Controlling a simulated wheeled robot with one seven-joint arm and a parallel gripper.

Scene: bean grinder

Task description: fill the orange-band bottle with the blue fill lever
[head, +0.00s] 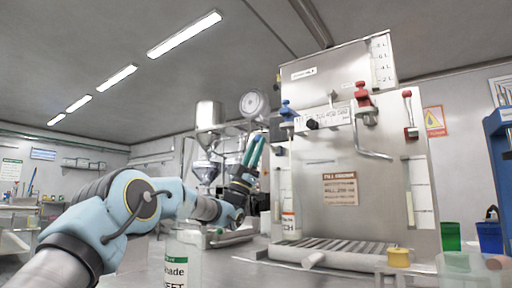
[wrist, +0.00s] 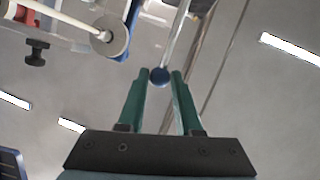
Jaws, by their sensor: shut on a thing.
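The steel filling machine (head: 315,185) stands right of centre in the head view. Its blue tap (head: 287,110) is at its upper left. The orange-band bottle (head: 290,222) stands upright below that side, at the left end of the slotted drip tray (head: 335,247). My gripper (head: 259,139) is raised left of the machine, green fingers pointing up. The bottle's mouth is hard to make out.
A red tap (head: 363,95) and another red-topped fitting (head: 408,100) are further right on the machine. A green-labelled bottle (head: 178,262) stands close in front. Green (head: 451,236) and blue (head: 489,237) cups stand at the right. A steel grinder (head: 208,150) stands behind my arm.

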